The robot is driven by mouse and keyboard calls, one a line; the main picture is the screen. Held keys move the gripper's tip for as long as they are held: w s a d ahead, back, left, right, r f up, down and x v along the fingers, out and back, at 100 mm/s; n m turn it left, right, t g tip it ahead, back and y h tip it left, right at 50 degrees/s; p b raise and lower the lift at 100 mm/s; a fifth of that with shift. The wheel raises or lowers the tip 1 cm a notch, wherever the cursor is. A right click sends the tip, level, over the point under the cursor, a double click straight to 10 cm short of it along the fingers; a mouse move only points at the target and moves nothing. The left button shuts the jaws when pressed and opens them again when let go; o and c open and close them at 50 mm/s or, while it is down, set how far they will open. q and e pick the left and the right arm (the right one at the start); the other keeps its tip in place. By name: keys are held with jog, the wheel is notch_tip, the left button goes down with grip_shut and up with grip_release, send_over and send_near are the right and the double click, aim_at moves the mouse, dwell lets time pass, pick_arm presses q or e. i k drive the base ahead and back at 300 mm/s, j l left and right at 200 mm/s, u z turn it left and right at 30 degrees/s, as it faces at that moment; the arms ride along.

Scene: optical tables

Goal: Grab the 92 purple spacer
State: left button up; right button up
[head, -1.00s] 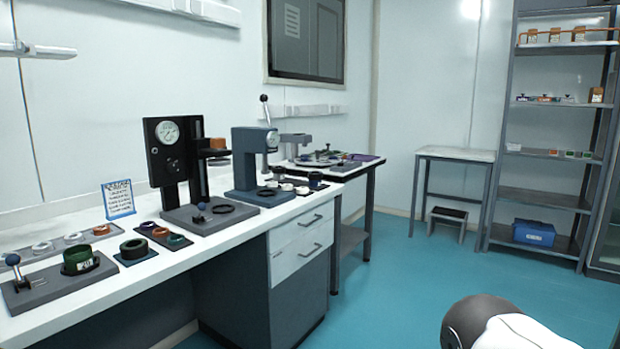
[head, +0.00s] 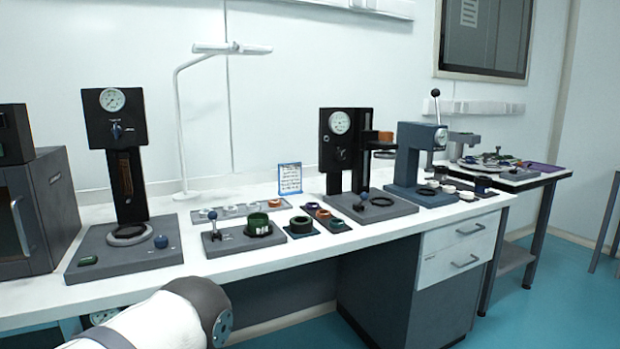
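No ring here can be read as marked 92; any markings are too small. Several small ring-shaped parts lie on the long white bench. A dark green ring (head: 258,224) sits on a grey fixture with a blue-knobbed lever. A dark ring (head: 300,224) rests on a small blue mat. A dark tray (head: 327,228) beside it holds small coloured rings, orange and blue among them. Neither gripper shows; only part of my arm is visible at bottom left.
The white bench (head: 215,268) runs across the view. A black gauge stand (head: 128,165), a second gauge press (head: 345,150) and a blue-grey press (head: 408,155) stand on it. A grey oven-like box (head: 42,215) is at left. Teal floor is clear at lower right.

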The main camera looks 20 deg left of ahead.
aim_at(312, 205)
jog(key=i+j+u, duration=0.25)
jog(key=i, duration=0.6)
jog(key=i+u, duration=0.25)
jog(key=i, duration=0.6)
jog(key=j+u, duration=0.1)
jog(key=u, duration=0.9)
jog(key=k+j, duration=0.05)
